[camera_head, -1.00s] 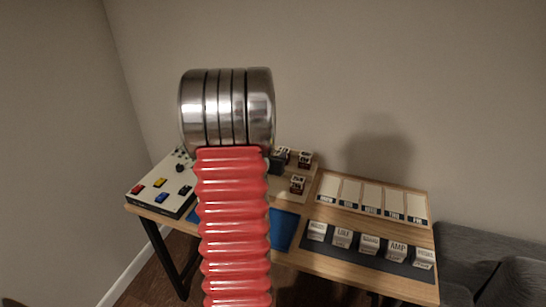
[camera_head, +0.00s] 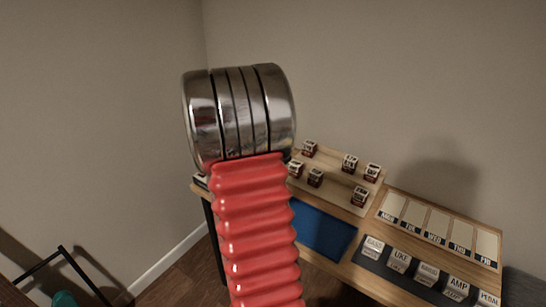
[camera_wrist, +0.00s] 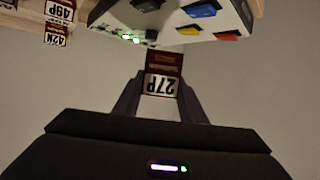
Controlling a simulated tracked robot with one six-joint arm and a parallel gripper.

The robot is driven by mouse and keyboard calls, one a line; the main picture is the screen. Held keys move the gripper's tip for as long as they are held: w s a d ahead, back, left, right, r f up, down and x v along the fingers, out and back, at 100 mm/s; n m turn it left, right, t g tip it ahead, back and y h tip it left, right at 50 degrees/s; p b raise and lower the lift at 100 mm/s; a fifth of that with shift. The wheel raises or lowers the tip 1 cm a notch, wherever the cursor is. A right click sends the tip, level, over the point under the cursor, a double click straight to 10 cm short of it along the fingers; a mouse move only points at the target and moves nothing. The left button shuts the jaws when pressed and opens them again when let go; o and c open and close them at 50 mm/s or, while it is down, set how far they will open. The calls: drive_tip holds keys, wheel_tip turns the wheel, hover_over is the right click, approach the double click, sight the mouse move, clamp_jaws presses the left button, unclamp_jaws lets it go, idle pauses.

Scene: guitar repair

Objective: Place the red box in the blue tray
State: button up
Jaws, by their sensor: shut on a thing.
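A small dark red box (camera_wrist: 164,61) with a white label marked with a number is between the fingers of my gripper (camera_wrist: 160,84) in the wrist view. My gripper is shut on it. In the head view my gripper and the held box are hidden behind my red and metal arm. The blue tray (camera_head: 322,231) lies flat on the wooden table, just right of my arm. Its left part is covered by the arm, and the part that shows is empty.
Several small labelled dark red boxes (camera_head: 315,178) stand on a wooden board behind the tray. Labelled blocks (camera_head: 399,260) and a white card rack (camera_head: 437,228) are to the right. A white panel with coloured buttons (camera_wrist: 190,25) is close beyond the held box.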

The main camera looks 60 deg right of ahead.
drive_tip(key=w+a+n+t+y, duration=0.3)
drive_tip(key=w+a, duration=0.7)
drive_tip(key=a, duration=0.3)
drive_tip(key=w+a+n+t+y, duration=0.1)
drive_tip(key=w+a+n+y, duration=0.2)
drive_tip(key=a, duration=1.4)
drive_tip(key=w+a+r+n+t+y, duration=0.1)
drive_tip(key=w+a+n+y, duration=0.2)
drive_tip(key=a, duration=1.4)
drive_tip(key=shift+w+a+n+t+y, duration=0.15)
drive_tip(key=shift+a+n+t+y, duration=0.2)
drive_tip(key=shift+n+y, duration=0.7)
drive_tip(key=shift+d, duration=0.1)
